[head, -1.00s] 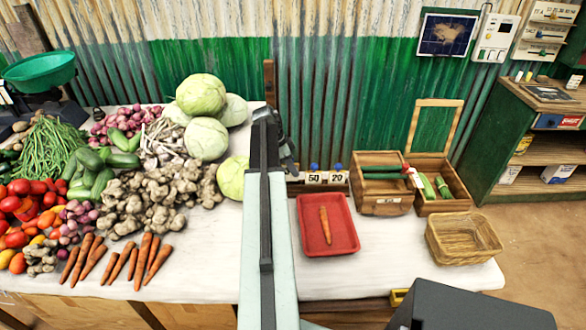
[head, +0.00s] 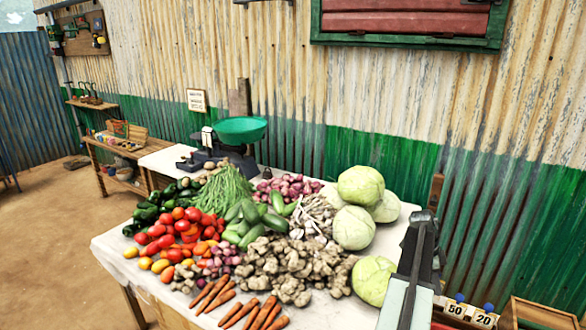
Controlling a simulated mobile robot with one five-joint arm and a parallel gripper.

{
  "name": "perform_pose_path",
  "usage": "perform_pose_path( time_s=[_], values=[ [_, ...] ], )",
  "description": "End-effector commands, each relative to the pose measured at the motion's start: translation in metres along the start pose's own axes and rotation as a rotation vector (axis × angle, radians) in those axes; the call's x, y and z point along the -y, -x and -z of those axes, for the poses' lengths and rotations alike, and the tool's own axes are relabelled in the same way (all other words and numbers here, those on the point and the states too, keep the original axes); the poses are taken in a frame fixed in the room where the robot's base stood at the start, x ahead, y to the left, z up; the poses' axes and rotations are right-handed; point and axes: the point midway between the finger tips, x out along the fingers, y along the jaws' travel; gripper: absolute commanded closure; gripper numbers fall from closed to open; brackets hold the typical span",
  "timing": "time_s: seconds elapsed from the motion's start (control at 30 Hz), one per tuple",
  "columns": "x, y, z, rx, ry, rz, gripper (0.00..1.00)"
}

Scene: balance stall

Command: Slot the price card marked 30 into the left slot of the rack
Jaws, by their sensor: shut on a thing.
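The rack (head: 469,321) is at the lower right edge of the head view, just right of my arm. It bears a white card marked 50 (head: 455,309) and a white card marked 20 (head: 484,319). Its left end lies close to my arm, and I cannot see the left slot clearly. My gripper (head: 424,222) is at the far end of my arm, left of and beyond the rack in the picture. It is shut, but its fingertips and the held card are hidden behind the arm. No card marked 30 shows.
Vegetables crowd the table left of my arm, with a cabbage (head: 374,280) right beside it. Carrots (head: 268,314) lie at the front. A green scale pan (head: 240,130) stands behind. A wooden box (head: 540,313) is right of the rack. The corrugated wall (head: 500,190) closes the back.

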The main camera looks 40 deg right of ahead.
Motion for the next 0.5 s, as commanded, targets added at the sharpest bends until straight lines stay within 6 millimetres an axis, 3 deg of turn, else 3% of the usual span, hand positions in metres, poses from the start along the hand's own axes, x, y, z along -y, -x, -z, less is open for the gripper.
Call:
perform_pose_path(
  time_s=[0.03, 0.13, 0.4, 0.5],
  values=[
    [-0.001, 0.006, 0.003, 0.0, 0.0, 0.0, 1.0],
    [0.0, -0.003, -0.001, 0.0, 0.0, 0.0, 1.0],
    [0.004, -0.055, -0.023, 0.0, 0.001, -0.002, 1.0],
    [0.005, -0.06, -0.025, 0.0, 0.001, -0.002, 1.0]
  ],
)
